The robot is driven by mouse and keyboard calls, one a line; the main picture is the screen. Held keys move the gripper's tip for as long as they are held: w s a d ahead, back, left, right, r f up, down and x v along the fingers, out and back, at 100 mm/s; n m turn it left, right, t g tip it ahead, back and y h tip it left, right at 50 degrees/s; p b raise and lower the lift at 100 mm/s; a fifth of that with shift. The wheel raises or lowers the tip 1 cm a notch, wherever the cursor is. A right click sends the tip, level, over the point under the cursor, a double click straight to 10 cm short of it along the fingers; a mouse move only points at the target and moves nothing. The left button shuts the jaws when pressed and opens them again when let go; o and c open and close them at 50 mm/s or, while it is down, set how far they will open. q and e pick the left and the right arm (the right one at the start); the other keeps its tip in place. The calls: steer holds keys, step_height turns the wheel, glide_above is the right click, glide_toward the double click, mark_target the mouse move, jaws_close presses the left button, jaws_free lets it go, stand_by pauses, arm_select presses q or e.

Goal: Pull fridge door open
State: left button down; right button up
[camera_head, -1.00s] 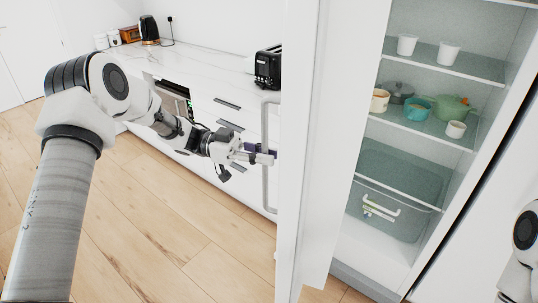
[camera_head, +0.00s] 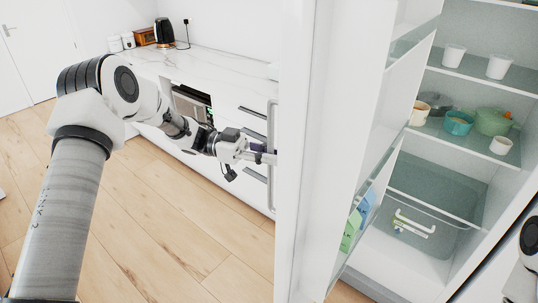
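The white fridge door (camera_head: 293,150) stands open, its edge toward me and its inner shelves (camera_head: 372,190) showing. Its vertical grey bar handle (camera_head: 271,185) is on the left, outer face. My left gripper (camera_head: 266,157) reaches in from the left and is at the middle of the handle, with its fingers apparently closed around the bar; the fingertips are partly hidden against the door. The fridge interior (camera_head: 415,180) is in view on the right. My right gripper is out of view; only part of my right arm shows at the right edge.
White cups (camera_head: 454,55), pots (camera_head: 493,122) and a clear drawer (camera_head: 420,225) are inside the fridge. A counter (camera_head: 215,65) with drawers runs behind my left arm, holding a kettle (camera_head: 164,31). The wooden floor (camera_head: 170,235) in front is clear.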

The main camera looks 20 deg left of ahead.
arm_select(q)
steer(key=c, duration=1.1)
jaws_free()
steer(key=shift+c, duration=0.2)
steer(key=a, duration=1.2)
steer(key=shift+s, duration=0.35)
